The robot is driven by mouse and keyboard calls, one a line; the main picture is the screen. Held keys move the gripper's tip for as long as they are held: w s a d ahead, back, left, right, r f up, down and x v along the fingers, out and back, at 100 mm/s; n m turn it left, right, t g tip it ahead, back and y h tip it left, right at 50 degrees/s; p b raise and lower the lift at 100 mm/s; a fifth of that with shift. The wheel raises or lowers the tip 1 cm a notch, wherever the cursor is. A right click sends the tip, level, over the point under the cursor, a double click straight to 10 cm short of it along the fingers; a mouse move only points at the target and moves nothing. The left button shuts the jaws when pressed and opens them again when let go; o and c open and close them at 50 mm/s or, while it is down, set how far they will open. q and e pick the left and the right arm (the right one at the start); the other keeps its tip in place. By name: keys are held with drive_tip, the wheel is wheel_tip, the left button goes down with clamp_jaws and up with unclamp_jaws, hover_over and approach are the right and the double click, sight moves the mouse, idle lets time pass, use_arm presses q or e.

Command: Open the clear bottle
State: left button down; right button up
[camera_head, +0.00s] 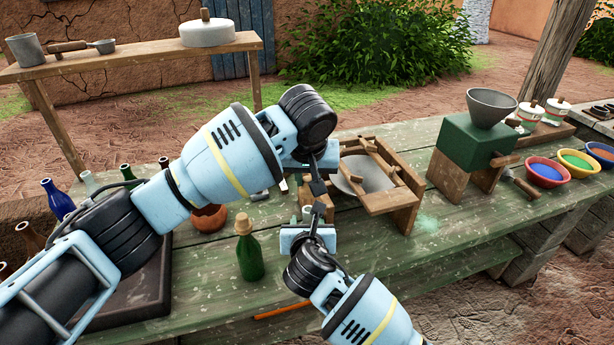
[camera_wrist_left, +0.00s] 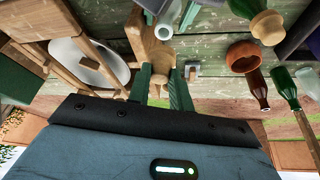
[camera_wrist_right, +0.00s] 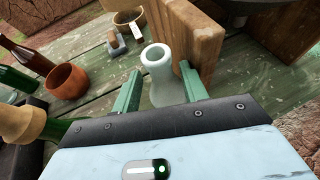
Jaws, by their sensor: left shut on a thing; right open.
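The clear bottle (camera_wrist_right: 157,75) stands upright on the green table, its pale round mouth open with no stopper in it. In the head view the clear bottle (camera_head: 307,212) is mostly hidden by my right gripper (camera_head: 316,212). The right gripper's fingers are open, one on each side of the bottle's neck in the right wrist view. My left gripper (camera_head: 316,184) is above and beyond the bottle. In the left wrist view it is closed on a light wooden piece (camera_wrist_left: 150,50) that looks like a stopper, beside the bottle's open mouth (camera_wrist_left: 163,32).
A green bottle with a wooden stopper (camera_head: 248,255) stands close left of my right gripper. A reddish clay pot (camera_head: 209,218) is behind it. A wooden frame with a round sieve (camera_head: 390,195) stands right. A green grinder (camera_head: 470,145) and colour bowls (camera_head: 545,172) are further right.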

drive_tip(key=shift+w+d+r, duration=0.2)
drive_tip(key=shift+d+r, duration=0.1)
drive_tip(key=shift+r, duration=0.2)
drive_tip(key=shift+s+r, duration=0.1)
drive_tip(key=shift+s, duration=0.15)
drive_tip(key=f+v, duration=0.1)
drive_tip(key=v, duration=1)
drive_tip(key=shift+s+a, duration=0.2)
drive_tip(key=shift+s, duration=0.2)
